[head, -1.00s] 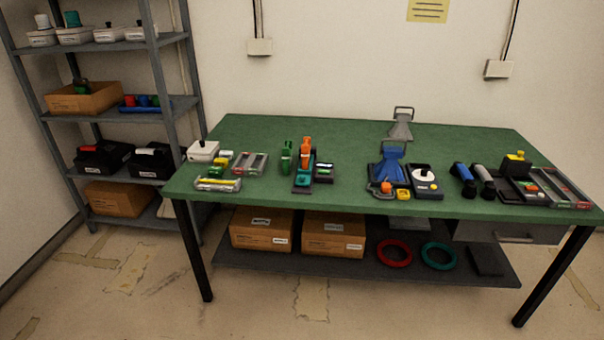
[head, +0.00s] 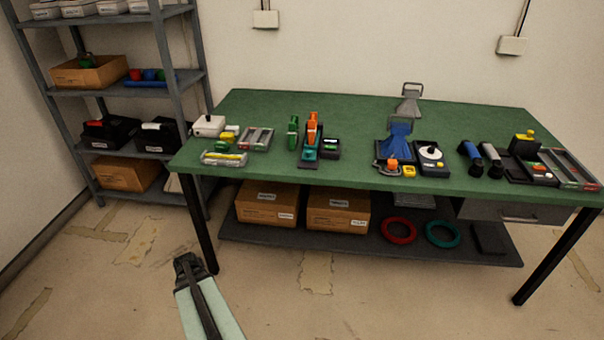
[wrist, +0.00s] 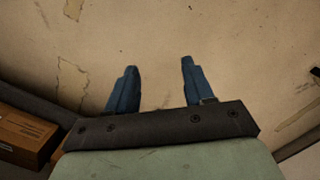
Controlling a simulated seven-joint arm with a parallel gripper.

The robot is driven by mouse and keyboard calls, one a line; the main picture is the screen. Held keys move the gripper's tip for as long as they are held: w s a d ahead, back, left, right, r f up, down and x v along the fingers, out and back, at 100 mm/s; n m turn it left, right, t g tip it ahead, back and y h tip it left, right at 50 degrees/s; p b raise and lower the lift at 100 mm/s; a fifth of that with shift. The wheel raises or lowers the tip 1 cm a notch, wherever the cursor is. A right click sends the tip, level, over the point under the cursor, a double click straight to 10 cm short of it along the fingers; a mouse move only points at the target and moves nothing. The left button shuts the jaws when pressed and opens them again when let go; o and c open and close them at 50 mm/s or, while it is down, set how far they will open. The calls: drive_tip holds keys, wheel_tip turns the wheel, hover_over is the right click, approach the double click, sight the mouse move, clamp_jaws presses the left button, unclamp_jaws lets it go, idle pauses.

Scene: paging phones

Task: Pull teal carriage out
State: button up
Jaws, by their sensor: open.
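The teal carriage (head: 309,154) is a small teal part low on a dark upright stand with an orange top (head: 313,122). It stands near the front edge of the green table (head: 360,180), left of the middle. My gripper shows in the wrist view (wrist: 156,85) with its two blue fingers apart and nothing between them, above bare floor. In the head view my arm (head: 205,305) reaches in at the bottom left, in front of and below the table. The gripper is well apart from the carriage.
A green upright part (head: 293,132) stands just left of the orange-topped stand, and a dark box (head: 331,148) stands close on its right. Cardboard boxes (head: 270,203) sit on the shelf under the table. A grey rack (head: 197,60) stands at the left.

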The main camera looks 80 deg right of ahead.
drive_tip(key=s+d+r+m+t+h, duration=0.15)
drive_tip(key=d+r, duration=0.25)
drive_tip(key=d, duration=0.4)
drive_tip(key=s+d+r+m, duration=0.1)
drive_tip(key=s+d+r, duration=0.1)
drive_tip(key=d+r, duration=0.35)
wheel_tip(320, 180, up, 35)
drive_tip(key=m+g+h, duration=0.2)
drive_tip(key=m+h, duration=0.3)
drive_tip(key=m, duration=0.2)
hover_over(309, 151)
drive_tip(key=w+a, duration=0.2)
drive_tip(key=a, duration=0.3)
drive_tip(key=shift+m+y, duration=0.55)
drive_tip(key=shift+m, duration=0.2)
drive_tip(key=x, duration=0.9)
drive_tip(key=a+x, duration=0.1)
drive_tip(key=x, duration=0.4)
drive_tip(key=shift+f, duration=0.25)
clamp_jaws()
